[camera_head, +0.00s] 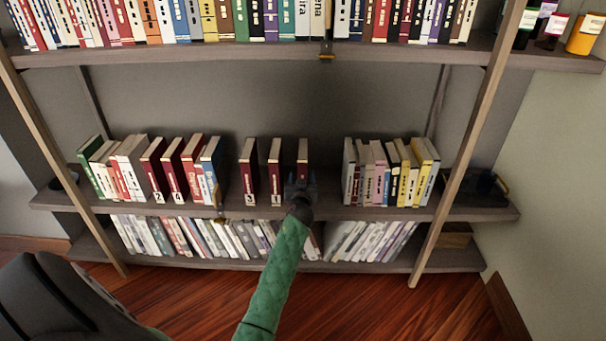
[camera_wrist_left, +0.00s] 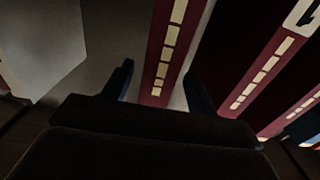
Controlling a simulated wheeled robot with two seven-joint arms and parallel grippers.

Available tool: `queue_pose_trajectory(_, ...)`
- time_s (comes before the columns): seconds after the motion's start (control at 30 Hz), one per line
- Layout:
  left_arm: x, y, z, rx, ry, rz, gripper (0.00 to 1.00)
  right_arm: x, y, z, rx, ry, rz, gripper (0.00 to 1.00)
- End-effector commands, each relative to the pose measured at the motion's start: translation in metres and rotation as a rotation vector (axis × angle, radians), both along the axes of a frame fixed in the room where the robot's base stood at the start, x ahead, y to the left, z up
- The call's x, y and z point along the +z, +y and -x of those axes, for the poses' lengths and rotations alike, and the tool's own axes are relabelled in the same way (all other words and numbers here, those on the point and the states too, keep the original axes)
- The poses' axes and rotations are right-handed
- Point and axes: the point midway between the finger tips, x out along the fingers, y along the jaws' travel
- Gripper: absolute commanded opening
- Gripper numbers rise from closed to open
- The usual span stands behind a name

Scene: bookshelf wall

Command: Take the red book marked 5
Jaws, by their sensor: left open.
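Several red books stand upright on the middle shelf. One red book (camera_head: 302,157) stands at the right end of a spaced group; its lower spine, where a number would show, is hidden behind my left gripper (camera_head: 301,188). To its left stand the red book marked 1 (camera_head: 275,175) and the red book marked 3 (camera_head: 249,175). Red books marked 2 (camera_head: 153,172) and 4 (camera_head: 173,172) are further left. In the left wrist view, the open fingers of my left gripper (camera_wrist_left: 160,80) lie on either side of a red spine (camera_wrist_left: 170,45) with pale blocks. My right gripper is out of view.
The middle shelf (camera_head: 330,211) has a gap between the red book and a row of yellow, grey and pink books (camera_head: 385,172) on the right. Leaning books (camera_head: 370,241) fill the shelf below. A dark tray (camera_head: 475,190) is at the far right.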

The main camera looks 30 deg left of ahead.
Motion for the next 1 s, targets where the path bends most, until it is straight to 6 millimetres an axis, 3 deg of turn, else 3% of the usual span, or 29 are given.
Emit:
queue_pose_trajectory(0.3,0.003,0.019,-0.036,0.0,0.001,-0.001,0.58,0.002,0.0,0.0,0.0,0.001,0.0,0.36)
queue_pose_trajectory(0.67,0.002,0.023,-0.042,0.0,0.001,-0.001,0.58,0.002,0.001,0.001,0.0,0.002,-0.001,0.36)
queue_pose_trajectory(0.93,0.002,0.023,-0.042,0.0,0.001,-0.001,0.05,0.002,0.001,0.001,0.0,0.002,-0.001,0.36)
queue_pose_trajectory(1.0,0.002,0.023,-0.042,0.0,0.001,-0.001,0.0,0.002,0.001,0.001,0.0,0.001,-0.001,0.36)
